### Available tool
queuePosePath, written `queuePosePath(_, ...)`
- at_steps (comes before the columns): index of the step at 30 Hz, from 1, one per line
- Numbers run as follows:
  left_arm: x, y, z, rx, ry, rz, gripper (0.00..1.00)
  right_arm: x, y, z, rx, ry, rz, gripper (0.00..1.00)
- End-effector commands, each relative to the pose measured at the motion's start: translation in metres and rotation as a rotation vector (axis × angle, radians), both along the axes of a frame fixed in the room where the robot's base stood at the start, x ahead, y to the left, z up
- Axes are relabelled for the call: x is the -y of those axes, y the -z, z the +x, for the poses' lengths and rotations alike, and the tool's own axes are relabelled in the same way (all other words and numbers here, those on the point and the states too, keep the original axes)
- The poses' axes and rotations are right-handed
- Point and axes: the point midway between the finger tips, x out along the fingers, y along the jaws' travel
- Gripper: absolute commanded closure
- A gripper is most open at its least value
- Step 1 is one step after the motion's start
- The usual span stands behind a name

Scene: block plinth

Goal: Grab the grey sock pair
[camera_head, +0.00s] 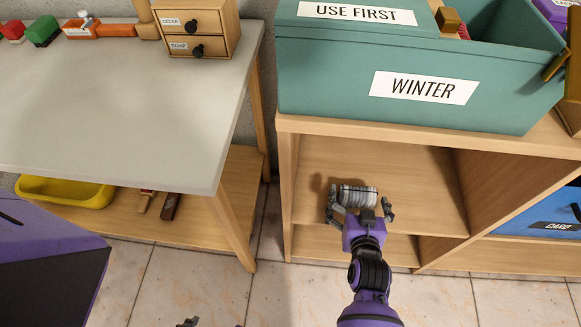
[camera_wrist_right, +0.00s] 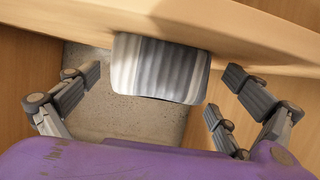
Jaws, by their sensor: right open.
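The grey sock pair (camera_head: 357,196) is a striped roll in the upper left compartment of the wooden shelf unit (camera_head: 310,165). It also shows in the right wrist view (camera_wrist_right: 160,68), in light and dark grey bands. My right gripper (camera_head: 361,200) is open at the sock pair, with fingers on either side of it. In the wrist view a gap shows between the fingers and the roll on both sides, and nothing is gripped. Dark tips that look like my left gripper (camera_head: 188,322) just show at the bottom edge; most of it is cut off.
A teal bin (camera_head: 320,75) labelled WINTER and USE FIRST stands on the shelf unit. A blue bin (camera_head: 540,214) is in the right compartment. A grey-topped table (camera_head: 120,110) with a small drawer box (camera_head: 205,25) stands left. A yellow tray (camera_head: 62,190) is beneath it.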

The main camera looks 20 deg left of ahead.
Motion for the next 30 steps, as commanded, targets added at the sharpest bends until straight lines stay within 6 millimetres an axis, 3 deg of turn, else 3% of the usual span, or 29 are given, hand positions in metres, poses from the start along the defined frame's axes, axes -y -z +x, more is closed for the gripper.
queuePosePath(8, 0.0004, -0.0013, 0.0049, 0.010, 0.002, 0.000, 0.49, -0.0001, 0.0002, 0.0007, 0.000, 0.000, 0.000, 0.00)
queuePosePath(19, 0.0005, -0.0021, 0.0060, 0.013, 0.004, -0.001, 0.49, -0.0001, 0.0002, 0.0006, 0.000, 0.000, 0.000, 0.48)
queuePosePath(30, 0.0004, -0.0059, 0.0067, 0.015, 0.004, -0.001, 0.49, 0.0021, -0.0001, -0.0025, -0.001, 0.000, -0.001, 0.48)
